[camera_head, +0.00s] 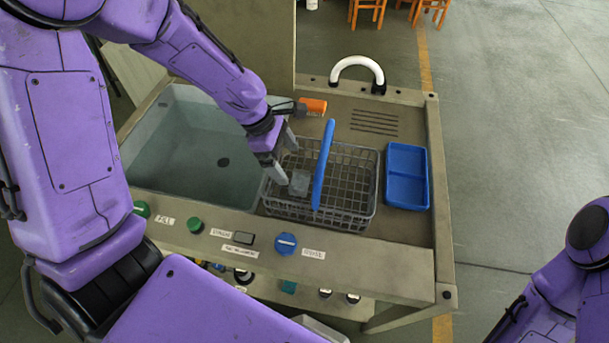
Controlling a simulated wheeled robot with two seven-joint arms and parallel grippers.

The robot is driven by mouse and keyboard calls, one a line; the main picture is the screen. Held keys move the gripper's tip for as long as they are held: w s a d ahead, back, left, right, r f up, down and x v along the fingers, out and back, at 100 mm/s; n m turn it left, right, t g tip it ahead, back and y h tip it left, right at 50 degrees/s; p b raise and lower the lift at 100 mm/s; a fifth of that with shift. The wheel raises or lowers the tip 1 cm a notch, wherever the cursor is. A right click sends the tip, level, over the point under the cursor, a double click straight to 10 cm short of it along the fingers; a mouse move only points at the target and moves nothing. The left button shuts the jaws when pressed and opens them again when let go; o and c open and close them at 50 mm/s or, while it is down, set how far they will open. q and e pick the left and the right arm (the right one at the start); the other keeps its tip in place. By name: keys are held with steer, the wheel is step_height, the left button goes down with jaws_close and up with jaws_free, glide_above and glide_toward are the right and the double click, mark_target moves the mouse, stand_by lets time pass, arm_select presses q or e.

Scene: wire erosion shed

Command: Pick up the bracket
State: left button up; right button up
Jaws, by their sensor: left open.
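A small grey piece, which looks like the bracket (299,183), lies inside the wire basket (345,212), in its left part. Its exact shape is hard to make out against the grey mesh. My left gripper (289,165) is open and empty, with its two fingers apart over the left part of the basket, just up and left of the grey piece. I cannot tell how high the fingertips are above it. My right arm shows at the lower right, but its gripper is out of view.
The basket's blue handle (323,165) stands up right of the gripper. A water-filled basin (185,150) is at left, a blue tray (407,160) at right. An orange-handled tool (313,106) lies behind the basket. Labelled knobs, including a blue one (286,243), line the front panel.

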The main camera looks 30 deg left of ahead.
mark_target(303, 184)
arm_select(q)
steer(key=shift+s+d+f, duration=0.2)
steer(key=shift+s+f, duration=0.05)
steer(key=shift+f, duration=0.15)
steer(key=shift+s+d+f, duration=0.2)
steer(key=shift+f, duration=0.2)
steer(key=x, duration=0.2)
steer(key=w+x, duration=0.1)
steer(key=x, duration=0.2)
steer(key=shift+w+f, duration=0.2)
steer(key=shift+f, duration=0.05)
steer(key=shift+s+r, duration=0.15)
steer(key=shift+s, duration=0.1)
steer(key=c, duration=1.5)
